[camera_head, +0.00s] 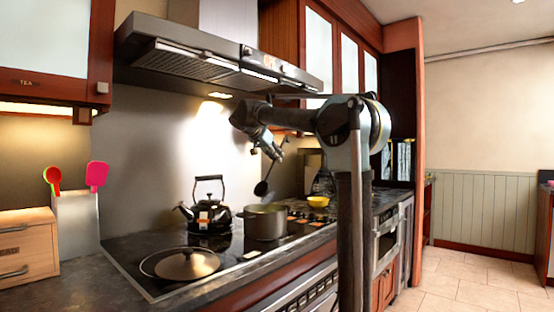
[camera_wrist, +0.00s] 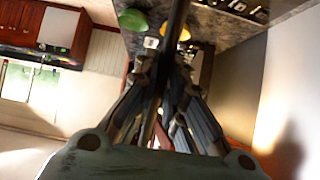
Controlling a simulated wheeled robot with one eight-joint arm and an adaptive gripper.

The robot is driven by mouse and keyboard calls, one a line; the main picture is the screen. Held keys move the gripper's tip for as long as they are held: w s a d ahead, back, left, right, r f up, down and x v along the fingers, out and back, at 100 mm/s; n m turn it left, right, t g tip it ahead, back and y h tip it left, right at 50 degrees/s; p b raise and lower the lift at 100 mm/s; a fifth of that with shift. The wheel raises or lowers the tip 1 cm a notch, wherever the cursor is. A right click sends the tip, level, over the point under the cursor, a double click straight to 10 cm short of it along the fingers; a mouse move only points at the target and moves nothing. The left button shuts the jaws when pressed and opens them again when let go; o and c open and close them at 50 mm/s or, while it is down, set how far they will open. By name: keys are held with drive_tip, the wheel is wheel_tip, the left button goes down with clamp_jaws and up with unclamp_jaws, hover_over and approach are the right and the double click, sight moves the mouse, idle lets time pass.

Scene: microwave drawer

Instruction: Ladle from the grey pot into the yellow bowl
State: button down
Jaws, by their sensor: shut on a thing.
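My gripper (camera_head: 275,152) is shut on the handle of a dark ladle (camera_head: 262,188), which hangs down with its scoop lowest. The scoop is in the air above the grey pot (camera_head: 265,224) in the head view, apart from its rim. The pot stands on the cooktop; its contents are hidden. The yellow bowl (camera_head: 318,201) sits on the counter behind and to the right of the pot. In the wrist view, the ladle handle (camera_wrist: 177,22) runs up between the fingers (camera_wrist: 165,65), partly covering the yellow bowl (camera_wrist: 184,34). Whether the scoop holds anything cannot be told.
A black kettle (camera_head: 208,214) stands left of the pot, and a pan with a lid (camera_head: 180,264) is at the front left. The range hood (camera_head: 220,62) hangs above. Red and pink utensils stand in a holder (camera_head: 77,220) at the left.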

drive_tip(key=shift+a+f, duration=0.2)
drive_tip(key=shift+f, duration=0.15)
wheel_tip(320, 180, down, 14)
drive_tip(key=shift+w+d, duration=0.2)
drive_tip(key=shift+d, duration=0.25)
idle(0.8)
drive_tip(key=shift+r, duration=0.1)
idle(1.0)
